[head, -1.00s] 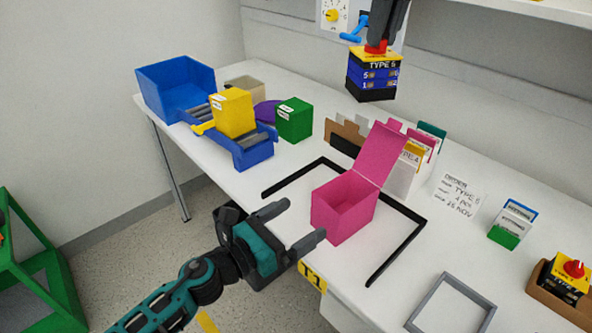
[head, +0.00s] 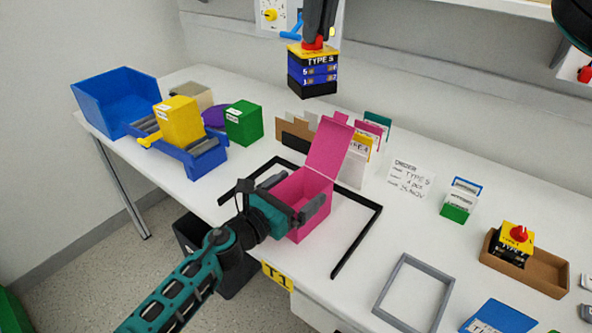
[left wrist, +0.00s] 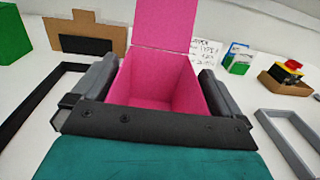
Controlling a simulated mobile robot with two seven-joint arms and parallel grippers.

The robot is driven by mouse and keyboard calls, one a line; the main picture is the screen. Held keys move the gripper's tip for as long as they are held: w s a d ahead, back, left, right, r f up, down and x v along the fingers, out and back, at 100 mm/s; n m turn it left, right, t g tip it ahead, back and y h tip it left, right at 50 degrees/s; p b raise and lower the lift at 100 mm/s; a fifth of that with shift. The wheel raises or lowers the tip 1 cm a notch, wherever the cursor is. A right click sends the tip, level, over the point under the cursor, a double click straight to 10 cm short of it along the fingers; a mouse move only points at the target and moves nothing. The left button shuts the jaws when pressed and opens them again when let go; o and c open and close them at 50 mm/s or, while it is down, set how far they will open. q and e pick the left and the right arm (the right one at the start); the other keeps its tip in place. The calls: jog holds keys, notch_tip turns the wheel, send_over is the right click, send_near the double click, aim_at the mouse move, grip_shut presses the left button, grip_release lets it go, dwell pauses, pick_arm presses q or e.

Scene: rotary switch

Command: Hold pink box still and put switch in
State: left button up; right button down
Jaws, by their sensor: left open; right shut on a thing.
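The pink box (head: 301,208) stands on the white table inside a black corner frame, lid up at the back. In the left wrist view its empty inside (left wrist: 160,75) faces me. My left gripper (head: 291,195) is open, with one finger on each side of the box; I cannot tell whether they touch it. My right gripper (head: 316,40) is shut on the red knob of the switch (head: 313,72), a yellow, blue and black block marked TYPE 5. The switch hangs upright in the air, behind and above the box.
A blue bin (head: 115,100), a yellow box (head: 181,121) on a blue roller stand and a green box (head: 244,122) are at the left. Upright cards (head: 360,145) stand behind the pink box. A grey frame (head: 413,291) and a brown tray (head: 526,268) with another switch are at the right.

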pick_arm(q)
jog(key=c, duration=0.7)
jog(key=shift+o, duration=0.2)
pick_arm(e)
notch_tip(320, 180, down, 16)
jog(key=n+y, duration=0.1)
jog(key=n, duration=0.4)
jog(key=shift+w+d+g, duration=0.2)
jog(key=shift+d+g, duration=0.05)
jog(key=shift+g, duration=0.15)
jog(key=shift+f, duration=0.15)
notch_tip(320, 180, down, 12)
jog(key=shift+f, duration=0.15)
dwell(0.9)
dwell(0.4)
